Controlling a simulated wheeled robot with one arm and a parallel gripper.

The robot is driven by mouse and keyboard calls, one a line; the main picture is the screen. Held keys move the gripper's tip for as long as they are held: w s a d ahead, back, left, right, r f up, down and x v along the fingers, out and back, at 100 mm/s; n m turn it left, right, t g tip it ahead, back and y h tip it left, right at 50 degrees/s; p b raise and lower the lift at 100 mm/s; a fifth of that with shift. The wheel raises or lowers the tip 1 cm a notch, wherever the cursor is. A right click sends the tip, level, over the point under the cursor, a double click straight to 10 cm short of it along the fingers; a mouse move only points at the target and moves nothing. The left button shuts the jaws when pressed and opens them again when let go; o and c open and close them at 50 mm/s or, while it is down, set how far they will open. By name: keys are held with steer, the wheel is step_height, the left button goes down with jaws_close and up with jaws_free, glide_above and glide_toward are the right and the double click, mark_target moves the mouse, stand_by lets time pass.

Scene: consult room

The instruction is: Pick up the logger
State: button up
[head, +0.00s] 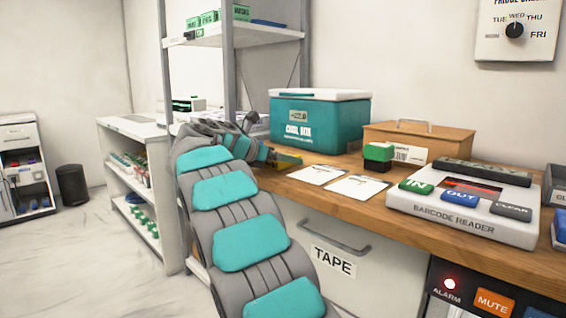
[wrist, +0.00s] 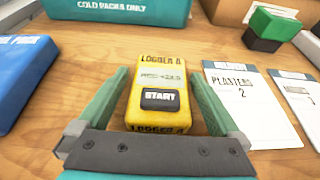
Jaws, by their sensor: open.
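The yellow logger (wrist: 158,70) lies on the wooden counter in the wrist view, with a dark START button, a small display and the label LOGGER A. My gripper (wrist: 156,80) is open, with one green finger on each side of the logger. There is a gap on the left; the right finger is very close to the logger's side, and I cannot tell if it touches. My gripper (head: 272,157) is partly hidden by my arm in the head view.
A teal cold box (head: 320,122) stands behind the logger. A blue pack (wrist: 20,75) lies to its left. Two white cards (wrist: 240,105) lie close on the right, with a green-topped stamp (wrist: 272,25) behind them. A barcode reader (head: 465,205) sits further right.

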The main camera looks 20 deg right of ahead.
steer(key=c, duration=1.4)
steer(key=shift+r, duration=0.15)
steer(key=shift+r+p, duration=0.5)
steer(key=shift+r, duration=1.15)
steer(key=shift+s+r, duration=0.15)
steer(key=shift+s, duration=0.5)
steer(key=shift+s+d, duration=0.1)
steer(key=shift+s, duration=0.45)
steer(key=s, duration=0.8)
steer(key=s+r+b, duration=0.1)
steer(key=s, duration=0.4)
steer(key=shift+s+d+r, duration=0.1)
steer(key=shift+d, duration=0.25)
steer(key=shift+s, duration=0.2)
